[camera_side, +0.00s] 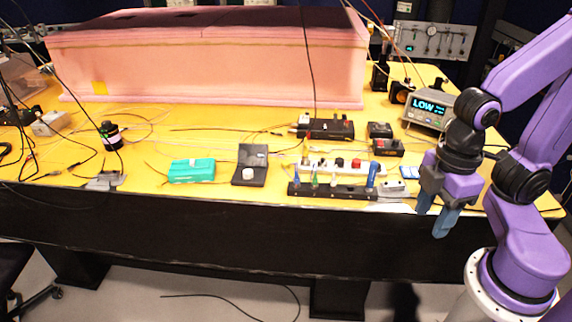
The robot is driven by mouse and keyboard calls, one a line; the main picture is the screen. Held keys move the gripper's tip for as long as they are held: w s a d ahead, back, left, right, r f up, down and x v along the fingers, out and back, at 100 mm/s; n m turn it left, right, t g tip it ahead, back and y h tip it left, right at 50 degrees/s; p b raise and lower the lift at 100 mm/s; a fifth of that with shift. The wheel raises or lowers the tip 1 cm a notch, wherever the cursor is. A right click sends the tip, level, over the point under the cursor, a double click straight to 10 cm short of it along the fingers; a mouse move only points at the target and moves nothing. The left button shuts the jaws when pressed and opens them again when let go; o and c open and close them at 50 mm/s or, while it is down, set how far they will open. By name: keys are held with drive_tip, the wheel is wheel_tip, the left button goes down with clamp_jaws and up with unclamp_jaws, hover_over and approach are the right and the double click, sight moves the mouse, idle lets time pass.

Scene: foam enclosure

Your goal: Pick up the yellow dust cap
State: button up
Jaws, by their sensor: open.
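I cannot make out a yellow dust cap for certain; the tabletop (220,140) is itself yellow, and small parts on it are hard to tell apart. A low black rack (350,192) near the table's front edge holds several small upright pieces, among them a blue one (371,175) and a green one (314,179). My gripper (433,219) points down at the right, in front of the table's front edge. Its blue-grey fingers are apart, with nothing seen between them. It is to the right of the rack and apart from it.
A white strip with red and dark knobs (345,165) lies behind the rack. A black block with a white knob (250,167) and a teal box (191,170) stand to its left. A pink foam enclosure (210,70) fills the back. An instrument reading LOW (430,108) stands behind my gripper. Cables cross the left side.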

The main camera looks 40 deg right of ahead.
drive_tip(key=shift+c, duration=0.8)
